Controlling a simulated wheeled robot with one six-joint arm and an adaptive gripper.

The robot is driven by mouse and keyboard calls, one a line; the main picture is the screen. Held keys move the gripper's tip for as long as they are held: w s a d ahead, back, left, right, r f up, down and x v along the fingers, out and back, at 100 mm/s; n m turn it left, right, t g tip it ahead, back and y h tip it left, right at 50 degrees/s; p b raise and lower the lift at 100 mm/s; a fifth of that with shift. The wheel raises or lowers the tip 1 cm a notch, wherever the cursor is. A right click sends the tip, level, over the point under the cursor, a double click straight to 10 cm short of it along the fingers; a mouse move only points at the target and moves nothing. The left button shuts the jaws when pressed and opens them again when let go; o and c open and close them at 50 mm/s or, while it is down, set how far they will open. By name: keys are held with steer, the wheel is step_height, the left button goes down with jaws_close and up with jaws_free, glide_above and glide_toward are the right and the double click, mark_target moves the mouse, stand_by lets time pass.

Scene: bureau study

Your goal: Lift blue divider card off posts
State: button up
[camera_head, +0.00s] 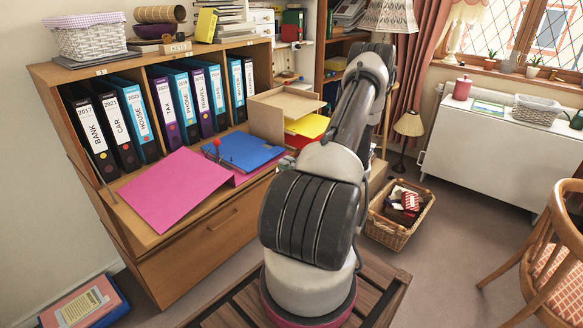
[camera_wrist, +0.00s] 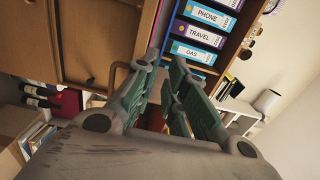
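A blue divider card (camera_head: 245,151) lies flat on an open pink file (camera_head: 172,188) on top of the wooden bureau in the head view. A small red-tipped upright part (camera_head: 217,148) stands at the card's left edge; the posts themselves are too small to make out. My arm covers the area to the right of the card, and I cannot make out my gripper in the head view. In the wrist view my gripper (camera_wrist: 165,68) has its two green-grey fingers apart, with no held object visible between them.
Upright binders (camera_head: 160,112) stand in the bureau shelf behind the card. A cardboard tray (camera_head: 287,103) with yellow folders stands to its right. A wicker basket (camera_head: 398,216) and a wooden chair (camera_head: 555,250) stand on the floor at right. Carpet between them is clear.

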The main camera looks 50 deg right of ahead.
mark_target(272, 157)
steer(key=shift+w+a, duration=0.2)
steer(key=shift+w, duration=1.45)
steer(key=shift+w+a, duration=0.15)
steer(key=shift+w, duration=2)
steer(key=shift+f, duration=0.1)
jaws_close()
steer(key=shift+r, duration=0.5)
steer(key=shift+r, duration=1)
stand_by(1.3)
